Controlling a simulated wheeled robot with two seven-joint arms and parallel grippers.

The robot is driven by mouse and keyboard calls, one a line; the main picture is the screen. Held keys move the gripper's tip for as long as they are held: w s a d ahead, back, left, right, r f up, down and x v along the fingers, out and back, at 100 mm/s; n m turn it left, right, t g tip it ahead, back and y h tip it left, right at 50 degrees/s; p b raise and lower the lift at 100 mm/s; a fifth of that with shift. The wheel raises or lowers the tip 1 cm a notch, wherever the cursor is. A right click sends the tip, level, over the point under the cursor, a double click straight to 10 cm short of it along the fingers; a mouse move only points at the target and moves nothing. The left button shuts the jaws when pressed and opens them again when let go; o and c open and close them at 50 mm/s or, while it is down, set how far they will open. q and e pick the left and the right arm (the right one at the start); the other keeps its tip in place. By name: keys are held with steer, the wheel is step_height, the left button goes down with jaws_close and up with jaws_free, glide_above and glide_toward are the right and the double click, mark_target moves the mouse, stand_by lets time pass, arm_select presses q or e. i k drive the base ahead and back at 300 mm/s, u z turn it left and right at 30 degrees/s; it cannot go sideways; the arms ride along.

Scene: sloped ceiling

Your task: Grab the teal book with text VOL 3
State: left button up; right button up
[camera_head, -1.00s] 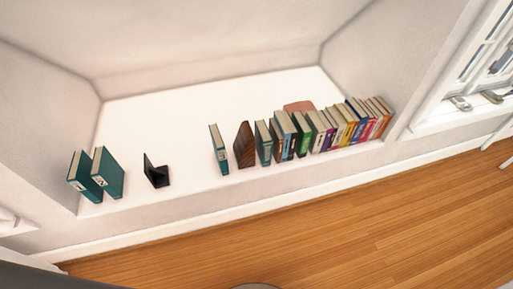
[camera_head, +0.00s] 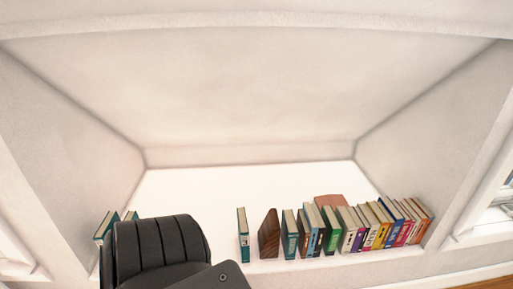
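Several teal books stand upright on the white ledge, and their spine text is too small to read, so I cannot tell which is VOL 3. A lone teal book (camera_head: 243,236) stands left of the brown wooden bookend. Another teal book (camera_head: 290,237) stands just right of that bookend. Two more teal books (camera_head: 105,228) at the far left show only in part behind a black ribbed part of my own arm at the lower left. No gripper fingers can be made out in the head view.
The white ledge (camera_head: 190,190) is clear behind the books. A triangular wooden bookend (camera_head: 269,236) stands beside a row of mixed books (camera_head: 375,226) running right. A reddish-brown object (camera_head: 329,200) shows behind the row. Side walls and a sloped ceiling enclose the niche.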

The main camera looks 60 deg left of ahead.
mark_target(243, 230)
steer(key=i, duration=1.75)
steer(key=u, duration=2.3)
